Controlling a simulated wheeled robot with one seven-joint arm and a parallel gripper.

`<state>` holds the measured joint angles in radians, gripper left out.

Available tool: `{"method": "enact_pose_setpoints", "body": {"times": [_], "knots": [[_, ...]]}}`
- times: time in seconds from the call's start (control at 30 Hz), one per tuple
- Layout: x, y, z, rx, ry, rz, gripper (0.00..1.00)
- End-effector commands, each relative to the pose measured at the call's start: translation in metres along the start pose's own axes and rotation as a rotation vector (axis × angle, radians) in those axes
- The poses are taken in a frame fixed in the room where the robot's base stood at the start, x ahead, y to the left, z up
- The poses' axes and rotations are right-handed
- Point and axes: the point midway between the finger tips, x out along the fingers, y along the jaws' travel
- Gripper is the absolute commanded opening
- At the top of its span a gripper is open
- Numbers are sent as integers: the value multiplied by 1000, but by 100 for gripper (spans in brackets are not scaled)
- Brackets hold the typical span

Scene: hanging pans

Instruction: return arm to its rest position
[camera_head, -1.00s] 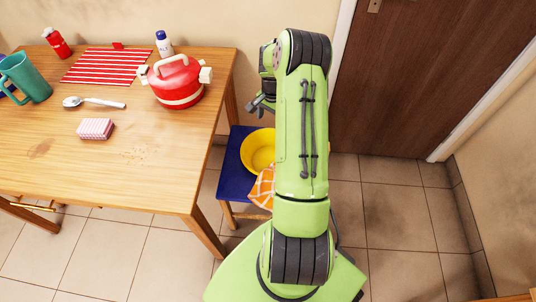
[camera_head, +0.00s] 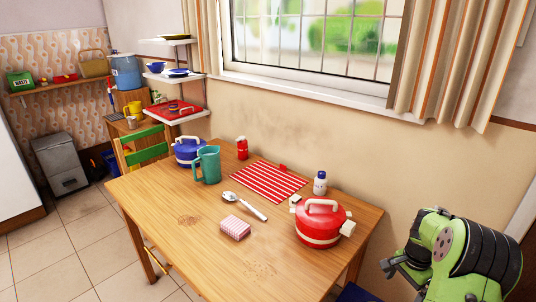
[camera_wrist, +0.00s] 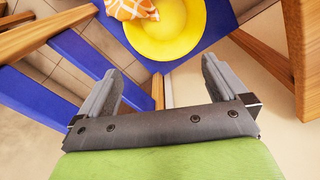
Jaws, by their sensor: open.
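My gripper (camera_wrist: 162,78) is open and empty in the wrist view, its two grey fingers apart. The lower arm is out of frame.
A red pot (camera_head: 320,228) stands near the table's right end, close to my arm. A white bottle (camera_head: 320,183), red striped mat (camera_head: 268,182), spoon (camera_head: 245,206), pink box (camera_head: 235,228), green pitcher (camera_head: 207,165) and blue pot (camera_head: 186,152) are also there.

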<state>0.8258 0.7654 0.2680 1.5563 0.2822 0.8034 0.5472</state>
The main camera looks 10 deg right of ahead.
Motion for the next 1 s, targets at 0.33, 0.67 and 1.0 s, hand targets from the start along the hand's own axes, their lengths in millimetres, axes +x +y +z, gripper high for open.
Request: {"method": "enact_pose_setpoints", "body": {"times": [0.33, 0.67, 1.0], "knots": [[-228, -1, 167, -661, 224, -100, 100], [-309, 104, 302, -1224, 369, -291, 100], [-305, 131, 323, -1358, 392, -350, 100]]}}
